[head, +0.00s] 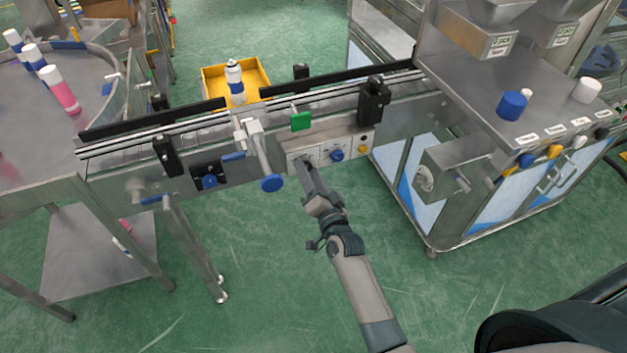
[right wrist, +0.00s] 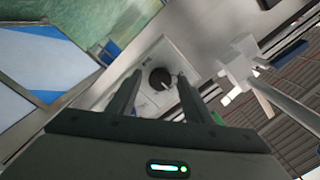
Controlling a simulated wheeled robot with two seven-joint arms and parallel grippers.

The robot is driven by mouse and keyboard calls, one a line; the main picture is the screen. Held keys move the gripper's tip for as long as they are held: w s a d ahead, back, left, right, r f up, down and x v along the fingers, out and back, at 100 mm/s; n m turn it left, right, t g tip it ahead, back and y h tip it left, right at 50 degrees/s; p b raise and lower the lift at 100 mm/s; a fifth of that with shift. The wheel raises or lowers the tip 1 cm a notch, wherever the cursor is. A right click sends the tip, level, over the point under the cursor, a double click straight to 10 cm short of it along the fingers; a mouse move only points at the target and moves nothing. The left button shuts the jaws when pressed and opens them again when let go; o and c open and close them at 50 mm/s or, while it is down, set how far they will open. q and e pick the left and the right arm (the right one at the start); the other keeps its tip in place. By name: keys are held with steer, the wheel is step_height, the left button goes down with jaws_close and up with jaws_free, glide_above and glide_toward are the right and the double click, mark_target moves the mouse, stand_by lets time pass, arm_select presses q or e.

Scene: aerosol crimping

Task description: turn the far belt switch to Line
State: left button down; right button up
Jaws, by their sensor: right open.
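A light control panel (head: 330,152) is fixed to the near side of the conveyor (head: 275,115) and carries several knobs. In the right wrist view a round black switch knob (right wrist: 160,78) with a pale pointer mark sits on a light plate. My right gripper (head: 306,168) is at the left part of the panel, and its arm comes up from below. Its open fingers (right wrist: 159,84) appear on either side of the black knob; I cannot tell whether they touch it. The labels on the plate are too small to read. My left gripper is not in view.
A blue knob (head: 337,155) and a yellow button (head: 362,150) are right of my gripper. A blue-ended handle (head: 271,183) sticks out just left of it. A steel cabinet (head: 490,190) stands right. Green floor in front is clear.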

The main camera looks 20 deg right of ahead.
steer(key=shift+s, duration=0.1)
arm_select(q)
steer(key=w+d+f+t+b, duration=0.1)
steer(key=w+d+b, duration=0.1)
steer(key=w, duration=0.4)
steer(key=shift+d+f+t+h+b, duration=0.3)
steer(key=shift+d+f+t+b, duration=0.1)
steer(key=shift+b, duration=0.35)
arm_select(e)
steer(key=s, duration=1.7)
steer(key=shift+d, duration=0.3)
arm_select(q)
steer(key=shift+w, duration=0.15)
arm_select(e)
steer(key=shift+f, duration=0.1)
